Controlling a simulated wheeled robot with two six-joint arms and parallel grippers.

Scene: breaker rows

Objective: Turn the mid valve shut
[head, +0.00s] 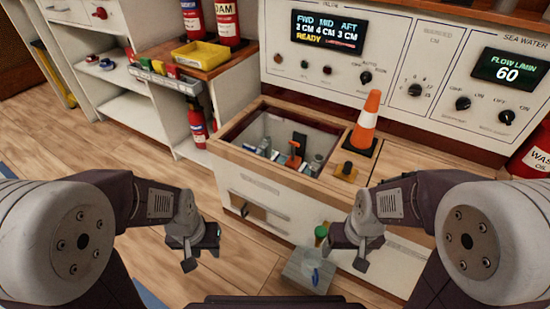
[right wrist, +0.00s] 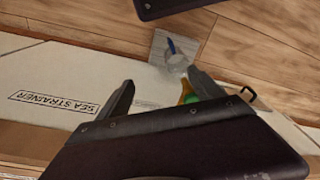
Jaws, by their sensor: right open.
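An open well (head: 229,143) in the cabinet top holds several small grey fittings and an upright orange-red handle (head: 295,151). I cannot tell which fitting is the mid valve. A green knob (head: 320,232) is on the cabinet front, and a blue handle (head: 316,277) stands over a grey plate (head: 299,267) near the floor. My right gripper (head: 343,259) is open and empty in front of the cabinet; in the right wrist view its spread fingers (right wrist: 163,88) have the green knob (right wrist: 190,98) near the right one. My left gripper (head: 202,259) is open and empty, left of the cabinet.
The panel display (head: 326,34) reads FWD, MID, AFT with 3, 4, 3 CM and READY. A shelf with a yellow bin (head: 201,55) stands left.

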